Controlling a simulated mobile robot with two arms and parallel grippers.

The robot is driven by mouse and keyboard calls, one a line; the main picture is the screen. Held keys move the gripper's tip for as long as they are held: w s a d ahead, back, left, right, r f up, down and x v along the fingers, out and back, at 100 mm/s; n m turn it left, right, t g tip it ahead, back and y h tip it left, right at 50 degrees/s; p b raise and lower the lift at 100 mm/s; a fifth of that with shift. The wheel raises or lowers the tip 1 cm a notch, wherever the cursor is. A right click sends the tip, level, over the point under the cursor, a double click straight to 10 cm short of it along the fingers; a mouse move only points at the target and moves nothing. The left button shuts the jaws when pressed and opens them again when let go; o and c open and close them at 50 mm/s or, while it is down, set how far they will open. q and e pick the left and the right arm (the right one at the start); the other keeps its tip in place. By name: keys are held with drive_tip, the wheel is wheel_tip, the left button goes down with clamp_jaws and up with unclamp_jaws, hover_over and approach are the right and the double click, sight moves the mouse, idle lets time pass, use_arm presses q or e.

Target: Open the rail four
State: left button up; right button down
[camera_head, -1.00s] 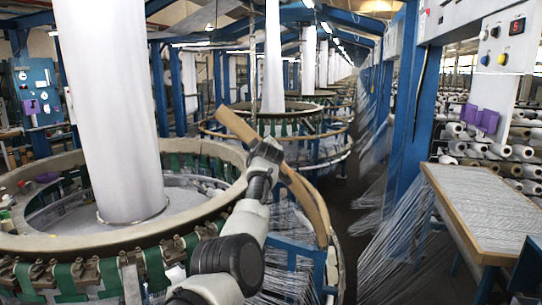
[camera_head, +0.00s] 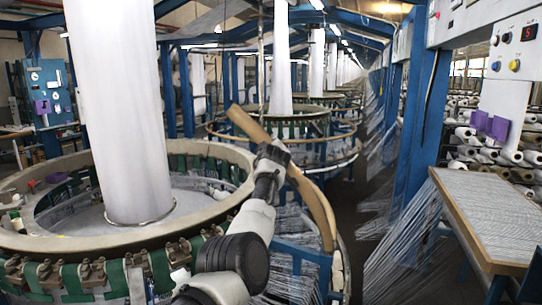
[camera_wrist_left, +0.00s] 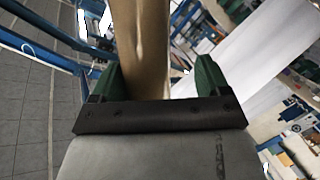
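A tan curved rail (camera_head: 318,208) stands tilted at the right side of the near circular loom (camera_head: 70,245). Its upper end reaches up and left past my gripper, and its lower end comes down at the loom's right edge. My left gripper (camera_head: 273,153) is at the rail's middle, and the arm hides part of it. In the left wrist view the rail (camera_wrist_left: 140,45) passes between the two green fingers of my left gripper (camera_wrist_left: 157,75). A gap shows between the rail and the right finger, so the gripper looks open around it. My right gripper is not in view.
A white fabric column (camera_head: 118,120) rises from the near loom. More looms (camera_head: 290,130) stand behind. At right are a blue post (camera_head: 425,120), a table (camera_head: 490,215) and a control panel (camera_head: 510,50). The dark aisle floor (camera_head: 375,215) between is largely clear, with threads along its right side.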

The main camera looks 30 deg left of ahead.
use_arm(q)
drive_tip(key=shift+s+d+b, duration=0.15)
drive_tip(key=shift+s+b, duration=0.1)
drive_tip(key=shift+b, duration=0.1)
drive_tip(key=b+v, duration=0.6)
drive_tip(key=v, duration=0.4)
drive_tip(key=shift+d, duration=0.15)
